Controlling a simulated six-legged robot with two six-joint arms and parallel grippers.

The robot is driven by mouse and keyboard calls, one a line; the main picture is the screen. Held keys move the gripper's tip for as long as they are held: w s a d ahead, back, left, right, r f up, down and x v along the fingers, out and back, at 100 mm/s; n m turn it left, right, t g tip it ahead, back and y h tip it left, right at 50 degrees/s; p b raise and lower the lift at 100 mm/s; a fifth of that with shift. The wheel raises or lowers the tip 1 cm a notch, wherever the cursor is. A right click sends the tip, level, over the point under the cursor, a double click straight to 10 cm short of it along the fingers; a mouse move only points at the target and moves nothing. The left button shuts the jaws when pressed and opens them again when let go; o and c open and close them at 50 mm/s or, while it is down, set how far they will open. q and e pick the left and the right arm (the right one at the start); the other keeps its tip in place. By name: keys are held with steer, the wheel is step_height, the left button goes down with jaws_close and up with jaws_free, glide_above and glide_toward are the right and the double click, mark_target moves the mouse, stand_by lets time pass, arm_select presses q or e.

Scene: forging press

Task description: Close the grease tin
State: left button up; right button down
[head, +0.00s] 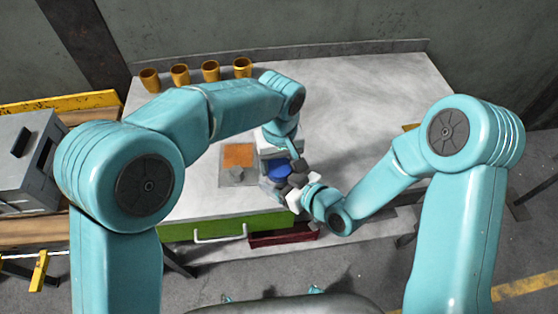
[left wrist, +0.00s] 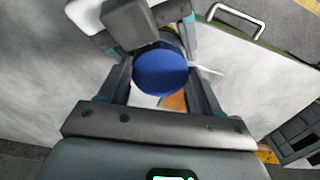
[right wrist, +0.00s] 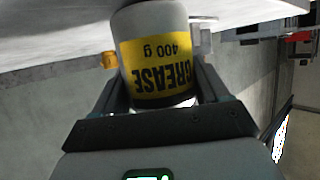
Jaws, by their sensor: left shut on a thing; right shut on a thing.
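A round blue lid (left wrist: 160,75) lies between the two fingers of my left gripper (left wrist: 161,82), which is shut on it. In the head view the blue lid (head: 279,170) shows small, below the left wrist. The grease tin (right wrist: 158,60), grey with a yellow label, is between the fingers of my right gripper (right wrist: 158,92), which is shut on it. Its label reads upside down in the right wrist view. The two grippers are close together at the table's front edge. The tin is mostly hidden in the head view, and I cannot tell whether lid and tin touch.
A worktable (head: 350,120) has much clear surface at the right. Several orange cups (head: 211,71) stand along its back edge. An orange square (head: 238,155) on a grey plate lies left of the grippers. A green drawer (head: 215,228) with a white handle is below the front edge.

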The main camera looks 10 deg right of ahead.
arm_select(q)
steer(key=o, duration=1.2)
steer(key=shift+r, duration=2.3)
steer(key=shift+c, duration=0.6)
step_height(320, 180, up, 4)
steer(key=n, duration=0.3)
steer(key=shift+f, duration=0.25)
